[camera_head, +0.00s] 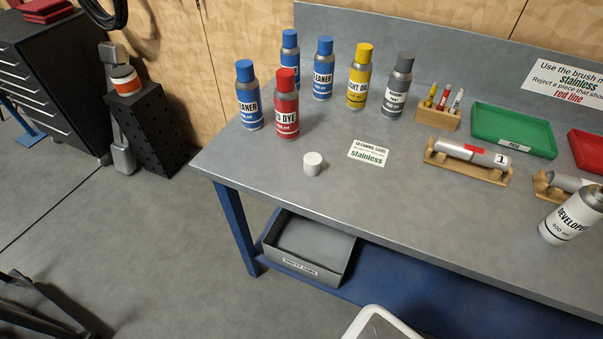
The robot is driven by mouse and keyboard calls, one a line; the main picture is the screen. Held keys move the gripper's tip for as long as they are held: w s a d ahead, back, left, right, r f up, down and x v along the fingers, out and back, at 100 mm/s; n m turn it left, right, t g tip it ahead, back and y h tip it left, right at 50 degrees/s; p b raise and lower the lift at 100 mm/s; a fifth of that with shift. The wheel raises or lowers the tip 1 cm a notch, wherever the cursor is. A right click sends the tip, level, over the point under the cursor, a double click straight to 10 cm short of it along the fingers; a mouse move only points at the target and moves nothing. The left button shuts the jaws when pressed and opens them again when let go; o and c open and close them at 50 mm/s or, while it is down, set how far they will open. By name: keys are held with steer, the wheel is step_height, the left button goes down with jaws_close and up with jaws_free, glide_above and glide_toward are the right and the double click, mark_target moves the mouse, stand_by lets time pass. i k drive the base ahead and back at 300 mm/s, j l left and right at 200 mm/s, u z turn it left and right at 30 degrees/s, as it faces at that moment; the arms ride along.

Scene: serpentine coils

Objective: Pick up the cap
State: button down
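A small white cap (313,163) stands on the grey workbench (400,205) near its left front edge. My gripper is not in view.
A marker rack (437,118), a green tray (513,130) and a metal cylinder on a wooden cradle (465,172) are at right. A grey bin (307,250) sits below.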

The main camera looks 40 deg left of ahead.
mark_target(312, 160)
steer(key=u, duration=1.55)
steer(key=k+j+z, duration=0.15)
steer(key=z, duration=1.35)
steer(key=i+j+u, duration=0.2)
steer(key=j, duration=0.15)
steer(key=j+u, duration=0.15)
steer(key=j, duration=0.2)
steer(key=i+j+u, duration=0.2)
steer(key=k+j, duration=0.05)
steer(key=j, duration=0.1)
